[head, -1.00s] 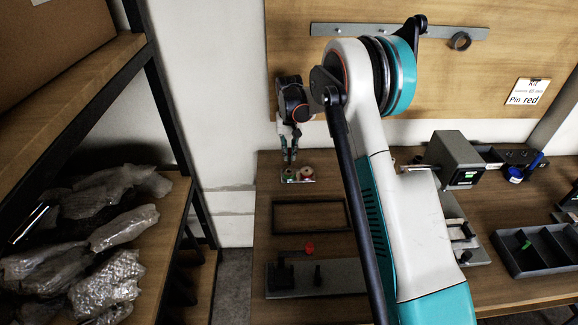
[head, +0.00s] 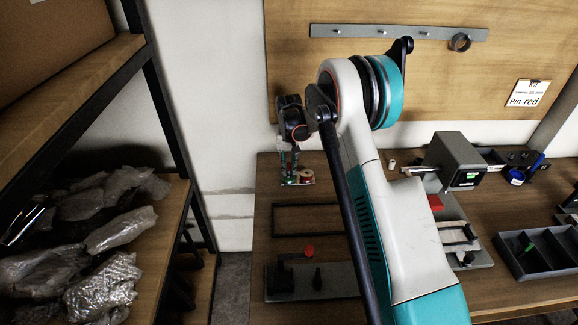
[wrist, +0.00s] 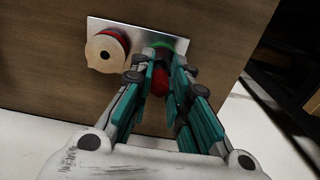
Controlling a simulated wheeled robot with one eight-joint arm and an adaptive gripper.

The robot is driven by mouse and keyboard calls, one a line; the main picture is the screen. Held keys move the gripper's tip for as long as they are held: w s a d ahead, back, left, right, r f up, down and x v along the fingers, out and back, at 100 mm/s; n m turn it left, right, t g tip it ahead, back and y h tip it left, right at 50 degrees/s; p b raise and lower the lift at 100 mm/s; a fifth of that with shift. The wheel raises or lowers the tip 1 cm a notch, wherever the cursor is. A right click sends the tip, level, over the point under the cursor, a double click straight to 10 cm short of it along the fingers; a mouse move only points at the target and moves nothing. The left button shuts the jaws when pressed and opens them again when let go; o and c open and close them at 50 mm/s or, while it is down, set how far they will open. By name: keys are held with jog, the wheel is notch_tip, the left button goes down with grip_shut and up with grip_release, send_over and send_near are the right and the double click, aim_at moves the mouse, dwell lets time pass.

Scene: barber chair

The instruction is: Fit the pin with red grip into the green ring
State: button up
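My gripper (head: 289,172) is low over the small metal plate (wrist: 107,26) at the back left of the table. In the wrist view my gripper (wrist: 164,54) has its fingers close together around the pin with red grip (wrist: 158,82). The red grip shows between the fingers; the pin's lower end is hidden. The green ring (wrist: 181,45) lies on the plate right at the fingertips, partly covered by them. The pin appears over or at this ring; I cannot tell whether it is inside.
A wooden spool with a red ring (wrist: 107,48) stands on the same plate, left of the fingers in the wrist view. A dark rectangular frame (head: 309,235) and a grey fixture (head: 340,281) lie nearer. A grey box device (head: 458,160) stands to the right.

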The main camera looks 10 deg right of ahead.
jog(key=shift+o, duration=0.6)
jog(key=shift+r, duration=0.15)
jog(key=shift+r, duration=0.35)
notch_tip(320, 180, up, 12)
jog(key=f+p, duration=0.1)
jog(key=p, duration=0.2)
notch_tip(320, 180, up, 12)
jog(key=t, duration=0.2)
send_over(289, 164)
jog(key=s, duration=0.7)
jog(key=s+r+n+t, duration=0.1)
jog(key=s+r, duration=0.7)
jog(key=s, duration=0.3)
jog(key=s+f+n+t, duration=0.1)
jog(key=s+t, duration=0.3)
jog(key=s, duration=1.9)
jog(key=shift+f, duration=0.25)
